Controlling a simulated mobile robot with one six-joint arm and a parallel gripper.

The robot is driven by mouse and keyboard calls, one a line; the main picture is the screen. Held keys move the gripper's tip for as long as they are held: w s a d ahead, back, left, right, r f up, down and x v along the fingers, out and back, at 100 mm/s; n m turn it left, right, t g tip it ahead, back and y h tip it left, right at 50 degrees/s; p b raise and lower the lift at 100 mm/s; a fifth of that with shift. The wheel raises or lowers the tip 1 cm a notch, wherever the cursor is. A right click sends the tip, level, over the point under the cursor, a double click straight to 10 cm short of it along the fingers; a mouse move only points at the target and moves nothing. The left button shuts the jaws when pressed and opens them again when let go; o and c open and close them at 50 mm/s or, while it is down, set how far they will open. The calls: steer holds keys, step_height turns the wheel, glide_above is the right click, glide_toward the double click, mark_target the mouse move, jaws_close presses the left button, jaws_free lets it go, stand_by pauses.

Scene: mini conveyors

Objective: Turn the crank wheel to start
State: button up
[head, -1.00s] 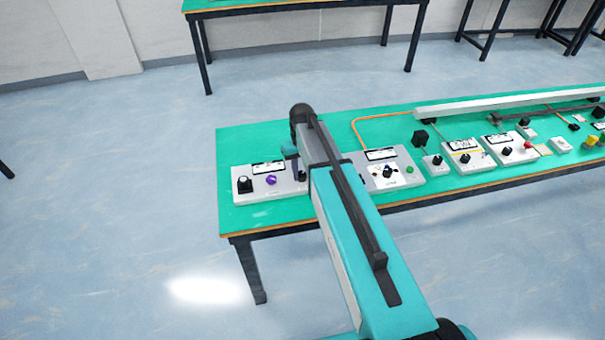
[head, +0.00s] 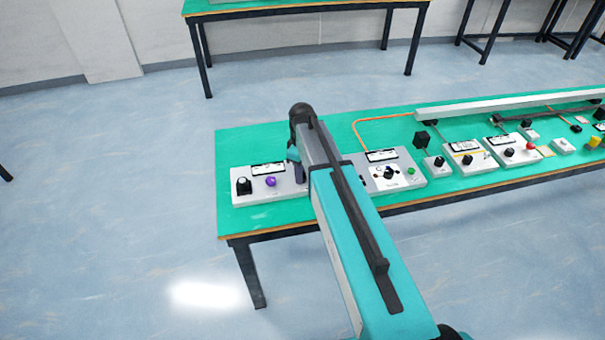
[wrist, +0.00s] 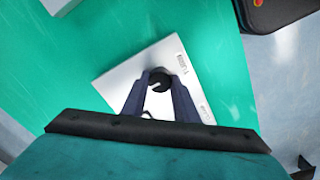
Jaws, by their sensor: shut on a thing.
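A black round part with a notch (wrist: 159,80), seemingly the crank wheel, stands on a pale panel (wrist: 122,84) in the wrist view. My gripper (wrist: 158,86) is shut on it, with one dark finger on each side. The fingers and palm hide part of the wheel and panel. In the head view my gripper (head: 298,172) points down at the right part of the leftmost control panel (head: 250,194). My arm hides the wheel there.
The same panel carries a black knob (head: 244,187) and a purple knob (head: 270,181). Right of my arm is another panel (head: 410,181) with a black dial and a green button. Several more control boxes fill the green table (head: 232,148) further right. Its left end is clear.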

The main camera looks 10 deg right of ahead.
stand_by(0.3)
steer(key=o, duration=1.1)
steer(key=shift+c, duration=0.2)
steer(key=shift+r, duration=0.1)
step_height(320, 180, up, 14)
steer(key=b, duration=0.2)
steer(key=shift+f+b, duration=0.2)
steer(key=shift+b, duration=0.2)
steer(key=shift+s, duration=0.1)
